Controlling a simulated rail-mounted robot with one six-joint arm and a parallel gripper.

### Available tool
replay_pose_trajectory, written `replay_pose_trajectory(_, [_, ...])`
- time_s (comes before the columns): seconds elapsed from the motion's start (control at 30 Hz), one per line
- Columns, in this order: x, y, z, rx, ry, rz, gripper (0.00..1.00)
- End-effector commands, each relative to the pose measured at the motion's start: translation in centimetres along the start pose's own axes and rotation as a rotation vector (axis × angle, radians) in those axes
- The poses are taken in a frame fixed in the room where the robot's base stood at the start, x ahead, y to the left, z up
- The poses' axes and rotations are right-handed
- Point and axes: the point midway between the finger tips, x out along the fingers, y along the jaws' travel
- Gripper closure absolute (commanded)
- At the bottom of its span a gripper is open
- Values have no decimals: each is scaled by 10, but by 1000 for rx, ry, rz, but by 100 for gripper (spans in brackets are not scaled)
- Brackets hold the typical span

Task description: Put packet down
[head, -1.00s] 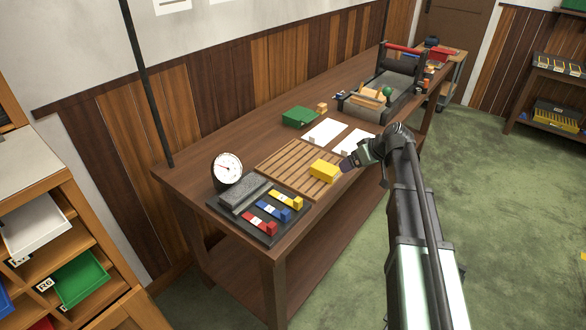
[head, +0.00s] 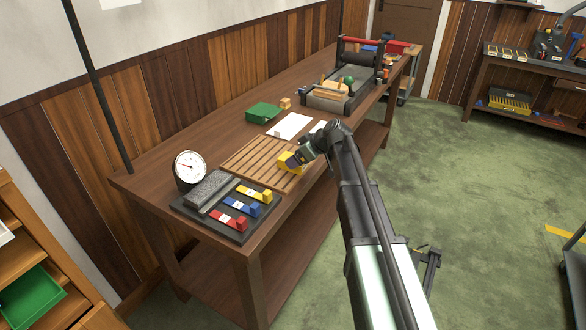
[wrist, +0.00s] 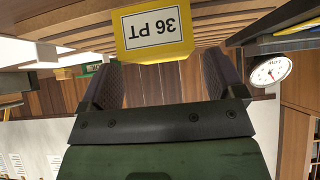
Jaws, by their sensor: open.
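The yellow packet (head: 285,166) lies on the slatted wooden rack (head: 247,160) on the bench, near its right edge. In the wrist view, the packet (wrist: 153,50) shows a white label reading "36 PT", upside down. My gripper (head: 296,161) is right beside the packet in the head view and hides part of it. In the wrist view, my gripper (wrist: 160,78) is open, with one finger on each side and the packet just beyond or at the fingertips. Clear space shows between the fingers, and I see no grip on the packet.
A dial gauge (head: 189,167) and a dark tray (head: 183,208) with red, blue and yellow pieces stand left of the rack. Behind it are white sheets (head: 290,126), a green box (head: 263,112) and a roller press (head: 325,98).

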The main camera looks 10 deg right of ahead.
Motion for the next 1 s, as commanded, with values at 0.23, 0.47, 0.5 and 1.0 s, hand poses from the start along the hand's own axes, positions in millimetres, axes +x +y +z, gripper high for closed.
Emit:
replay_pose_trajectory(0.23, [34,-2,3,-1,-1,0,12])
replay_pose_trajectory(0.47, [32,-2,2,0,-1,0,27])
replay_pose_trajectory(0.5, [32,-2,2,0,-1,0,33])
replay_pose_trajectory(1.0, [32,-2,2,0,0,0,95])
